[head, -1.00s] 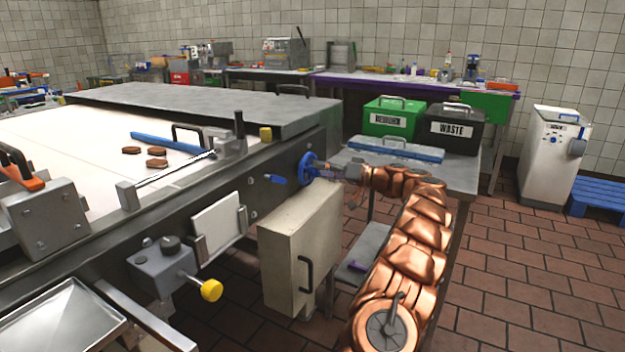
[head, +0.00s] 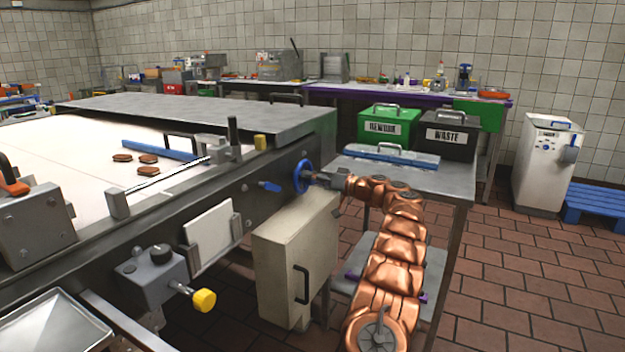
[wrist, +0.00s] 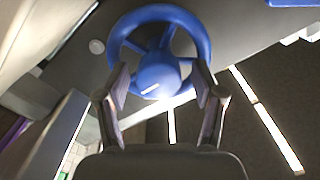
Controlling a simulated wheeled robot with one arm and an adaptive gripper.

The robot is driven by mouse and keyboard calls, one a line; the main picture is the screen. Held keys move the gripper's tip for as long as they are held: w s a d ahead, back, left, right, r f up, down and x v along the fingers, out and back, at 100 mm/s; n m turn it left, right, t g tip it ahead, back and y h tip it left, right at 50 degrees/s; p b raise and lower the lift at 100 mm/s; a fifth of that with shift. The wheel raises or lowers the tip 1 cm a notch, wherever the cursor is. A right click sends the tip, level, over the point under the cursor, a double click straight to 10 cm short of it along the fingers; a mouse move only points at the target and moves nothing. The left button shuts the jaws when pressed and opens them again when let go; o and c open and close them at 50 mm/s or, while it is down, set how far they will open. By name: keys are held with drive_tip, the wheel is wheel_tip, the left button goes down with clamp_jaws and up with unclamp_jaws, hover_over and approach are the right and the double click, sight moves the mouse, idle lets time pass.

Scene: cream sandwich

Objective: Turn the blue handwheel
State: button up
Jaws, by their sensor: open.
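The blue handwheel (head: 302,176) is mounted on the side of the dark machine frame, above the beige cabinet. In the wrist view the handwheel (wrist: 158,72) fills the upper middle, with its round rim, spokes and hub visible. My gripper (head: 318,178) reaches it from the right. In the wrist view my gripper (wrist: 162,88) is open, with one finger on each side of the hub at the lower part of the wheel. I cannot tell whether the fingers touch the wheel.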

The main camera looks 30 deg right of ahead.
drive_tip(key=shift+w, duration=0.1)
drive_tip(key=shift+a, duration=0.1)
drive_tip(key=c, duration=1.1)
